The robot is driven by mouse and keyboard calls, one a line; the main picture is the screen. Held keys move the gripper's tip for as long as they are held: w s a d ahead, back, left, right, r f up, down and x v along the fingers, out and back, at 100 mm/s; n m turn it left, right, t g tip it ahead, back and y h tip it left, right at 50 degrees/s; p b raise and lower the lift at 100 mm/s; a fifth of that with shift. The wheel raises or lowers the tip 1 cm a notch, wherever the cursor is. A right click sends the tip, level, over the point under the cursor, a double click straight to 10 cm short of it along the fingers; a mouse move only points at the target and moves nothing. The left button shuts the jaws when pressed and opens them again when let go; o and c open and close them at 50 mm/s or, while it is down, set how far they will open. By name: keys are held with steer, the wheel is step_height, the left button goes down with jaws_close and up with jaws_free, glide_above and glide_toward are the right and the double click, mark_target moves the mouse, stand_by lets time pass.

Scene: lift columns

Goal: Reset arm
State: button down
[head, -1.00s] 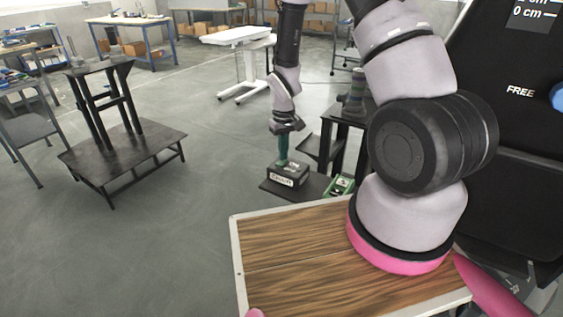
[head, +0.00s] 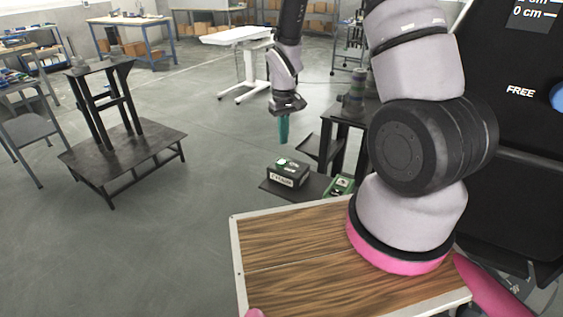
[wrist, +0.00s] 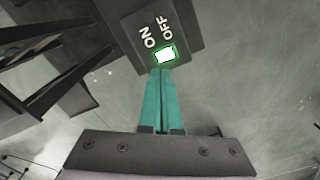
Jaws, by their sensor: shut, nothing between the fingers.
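My gripper (head: 283,130) hangs pointing down in the head view, with its teal fingers shut and nothing between them. The fingers also show closed together in the wrist view (wrist: 162,102). Below it, and apart from it, is a dark switch box (head: 287,173) on a low dark platform. The wrist view shows the same box (wrist: 185,22) with "ON" and "OFF" lettering and a green-lit square switch (wrist: 164,54), just beyond the fingertips in the picture.
A green item (head: 341,186) lies right of the box. A dark stand (head: 345,125) rises behind it. The wood-topped surface (head: 290,250) is in front. A dark stepped table (head: 120,150) stands left, with open floor between.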

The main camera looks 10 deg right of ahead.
steer(key=shift+r, duration=0.35)
steer(key=s+d+r+m+t+y, duration=0.1)
steer(key=s+d+r+m+t, duration=0.1)
steer(key=r, duration=0.9)
steer(key=s+d+r+m+t, duration=0.1)
steer(key=s+d+r, duration=0.1)
steer(key=r, duration=0.8)
steer(key=s+d+r+m+t+y, duration=0.1)
steer(key=s+r+m+t, duration=0.3)
steer(key=s+r, duration=1.1)
steer(key=shift+d, duration=0.4)
steer(key=shift+r, duration=0.1)
